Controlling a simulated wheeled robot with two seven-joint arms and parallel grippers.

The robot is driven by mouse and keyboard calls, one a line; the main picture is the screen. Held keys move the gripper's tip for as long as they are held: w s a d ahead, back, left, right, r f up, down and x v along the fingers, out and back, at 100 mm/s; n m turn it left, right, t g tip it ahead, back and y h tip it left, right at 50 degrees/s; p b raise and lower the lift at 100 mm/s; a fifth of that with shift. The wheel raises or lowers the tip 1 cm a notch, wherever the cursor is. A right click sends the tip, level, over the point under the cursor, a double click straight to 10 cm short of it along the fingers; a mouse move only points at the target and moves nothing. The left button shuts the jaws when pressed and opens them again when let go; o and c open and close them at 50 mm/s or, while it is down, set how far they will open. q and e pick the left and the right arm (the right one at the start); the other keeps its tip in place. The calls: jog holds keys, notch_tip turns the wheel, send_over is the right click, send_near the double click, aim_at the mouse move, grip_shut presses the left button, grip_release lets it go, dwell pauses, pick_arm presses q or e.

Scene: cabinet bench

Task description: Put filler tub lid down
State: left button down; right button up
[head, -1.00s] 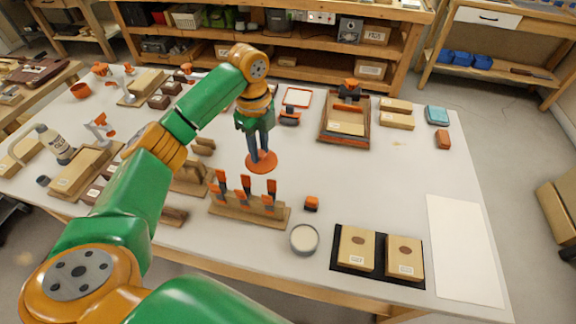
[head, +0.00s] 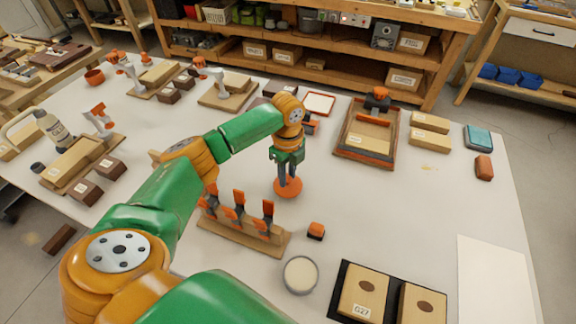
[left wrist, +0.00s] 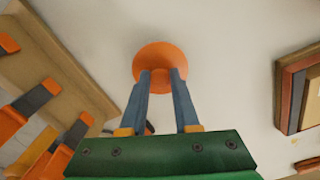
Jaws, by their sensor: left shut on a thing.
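The round orange lid (head: 288,188) is at the middle of the bench, under my left gripper (head: 288,178). My left gripper is shut on the lid, and the fingers point down. In the left wrist view the lid (left wrist: 160,62) is between the fingertips (left wrist: 161,76). It is at or close above the bench top; I cannot tell whether it touches. The open filler tub (head: 300,274), round and grey with pale filler inside, stands nearer the front edge. My right gripper is not in view.
A wooden rack with several orange-handled tools (head: 244,235) stands just in front of the lid. A small orange-topped block (head: 316,231) is beside it. A wooden tray (head: 367,132) lies behind to the right. Bare bench (head: 415,215) lies to the right.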

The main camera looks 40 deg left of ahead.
aim_at(288, 178)
pick_arm(q)
jog(key=shift+f, duration=1.1)
jog(key=shift+f, duration=0.1)
jog(key=c, duration=0.6)
grip_release()
jog(key=shift+c, duration=0.2)
jog(key=shift+r, duration=0.2)
notch_tip(288, 178, up, 12)
